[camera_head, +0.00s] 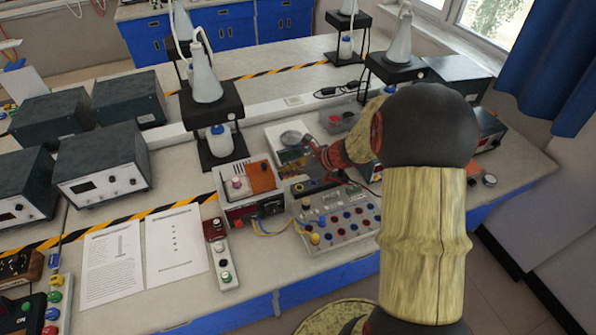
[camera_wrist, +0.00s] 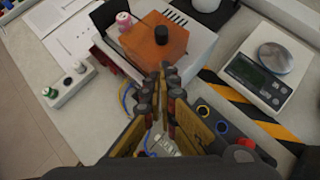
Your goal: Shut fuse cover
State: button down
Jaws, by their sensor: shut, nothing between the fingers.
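The fuse cover appears to be the orange-brown flap (camera_wrist: 153,44) with a black knob, on top of a white box (camera_wrist: 198,50) in the wrist view. The flap (camera_head: 262,178) is at the box's right side in the head view, beside a pink knobbed part (camera_head: 237,184). Whether the flap is tilted is hard to tell. My gripper (camera_wrist: 168,74) is shut and empty, its tips just in front of the flap's lower edge in the picture. I cannot tell whether they touch. In the head view the fingertips are hard to make out, right of the box.
A grey panel with coloured sockets (camera_head: 338,219) stands right of the box. A scale (camera_wrist: 264,68) lies behind the striped tape. A strip with buttons (camera_head: 222,254) and paper sheets (camera_head: 176,243) lie left. Yellow and blue cables hang near the box's front.

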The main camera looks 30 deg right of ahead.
aim_at(252, 182)
jog(key=shift+w+a+r, duration=0.1)
jog(key=shift+w+a, duration=0.45)
jog(key=shift+w, duration=0.25)
jog(key=shift+w+a, duration=0.5)
jog(key=shift+w, duration=0.25)
jog(key=a, duration=0.2)
jog(key=w+a, duration=0.1)
jog(key=a, duration=0.2)
jog(key=a+b, duration=0.1)
jog(key=a, duration=0.2)
jog(key=shift+w+a, duration=0.25)
